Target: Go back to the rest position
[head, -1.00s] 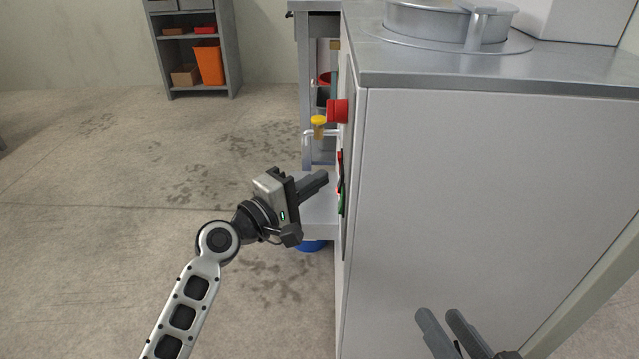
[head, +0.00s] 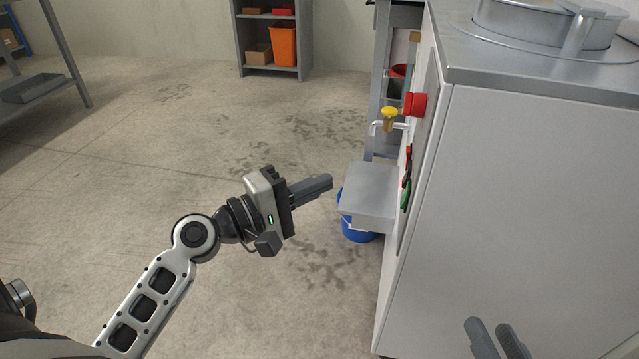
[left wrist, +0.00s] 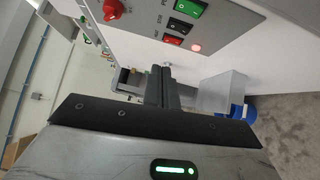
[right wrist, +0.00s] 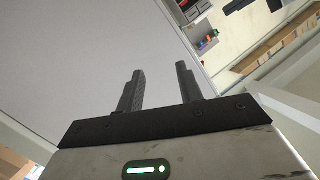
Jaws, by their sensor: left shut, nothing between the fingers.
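My left gripper (head: 328,185) is shut and empty, held in the air to the left of the machine's control side. In the left wrist view its fingers (left wrist: 162,68) lie together, with the control panel (left wrist: 185,22) beyond them. My right gripper (head: 498,326) is low at the bottom edge of the head view, in front of the machine's plain side. In the right wrist view its two fingers (right wrist: 158,68) stand apart with nothing between them. The grey machine (head: 530,200) fills the right of the head view.
A red knob (head: 415,104), a yellow-handled valve (head: 389,113) and a grey box-shaped ledge (head: 368,196) jut from the machine's left side. A blue bucket (head: 358,232) stands under the ledge. Shelves (head: 273,40) stand at the back.

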